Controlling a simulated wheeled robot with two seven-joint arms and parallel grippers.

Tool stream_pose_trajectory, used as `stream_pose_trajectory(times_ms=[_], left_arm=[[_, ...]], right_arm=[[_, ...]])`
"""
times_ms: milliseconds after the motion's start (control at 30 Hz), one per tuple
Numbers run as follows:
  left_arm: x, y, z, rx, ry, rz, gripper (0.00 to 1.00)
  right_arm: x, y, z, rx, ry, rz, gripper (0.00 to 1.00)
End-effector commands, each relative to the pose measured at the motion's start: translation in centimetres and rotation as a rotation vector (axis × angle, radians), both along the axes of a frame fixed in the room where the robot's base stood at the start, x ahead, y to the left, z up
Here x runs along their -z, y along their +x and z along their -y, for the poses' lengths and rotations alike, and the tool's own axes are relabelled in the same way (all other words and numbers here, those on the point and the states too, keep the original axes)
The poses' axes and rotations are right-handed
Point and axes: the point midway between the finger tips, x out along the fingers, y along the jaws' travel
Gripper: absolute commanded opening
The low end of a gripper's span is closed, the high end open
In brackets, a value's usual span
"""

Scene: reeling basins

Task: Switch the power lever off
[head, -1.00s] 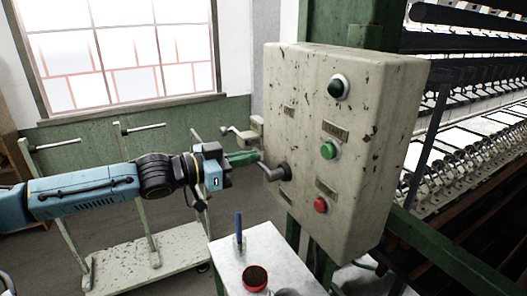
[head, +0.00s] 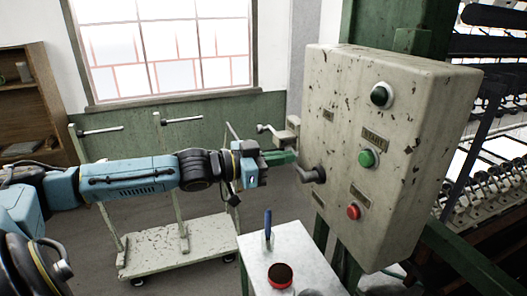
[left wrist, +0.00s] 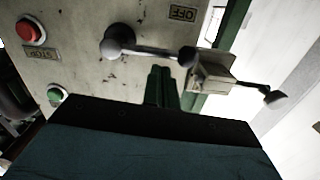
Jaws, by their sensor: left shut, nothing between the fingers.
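The power lever (head: 313,174) sits on the lower left of the scratched cream control box (head: 345,95). It has a round hub and a grey rod ending in a dark knob, and points out to the left. It also shows in the left wrist view (left wrist: 150,50), close to an OFF plate (left wrist: 183,13). My left gripper (head: 290,157) is shut and empty, its green fingers just above the lever in the head view. In the left wrist view its fingertips (left wrist: 160,72) are just below the rod; I cannot tell whether they touch. My right gripper is not in view.
The box also carries a dark green lamp (head: 381,95), a green button (head: 367,158) and a red stop button (head: 353,211). A bracket with a small handle (head: 284,130) juts from its left side. A white table (head: 300,250) stands below; a cart (head: 180,245) stands behind my arm.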

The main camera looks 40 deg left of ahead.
Motion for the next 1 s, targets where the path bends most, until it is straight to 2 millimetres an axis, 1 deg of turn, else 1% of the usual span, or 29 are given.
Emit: stream_pose_trajectory(times_ms=[33, 300, 400, 467, 1000], left_arm=[[-0.9, 0.0, 0.0, 0.001, 0.000, 0.001, 0.00], [-4.0, -0.1, 0.1, 0.008, 0.000, 0.001, 0.00], [-3.2, -0.6, -0.2, 0.007, -0.001, -0.005, 0.00], [-3.1, -0.8, -0.4, 0.006, -0.002, -0.005, 0.00], [-3.3, -3.1, -1.7, 0.008, -0.002, -0.005, 0.00]], right_arm=[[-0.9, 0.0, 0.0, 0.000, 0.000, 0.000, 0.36], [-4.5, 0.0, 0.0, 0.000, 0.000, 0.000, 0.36], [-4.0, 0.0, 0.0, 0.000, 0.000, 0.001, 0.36], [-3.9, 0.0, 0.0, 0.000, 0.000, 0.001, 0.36], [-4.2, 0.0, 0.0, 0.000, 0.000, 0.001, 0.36]])
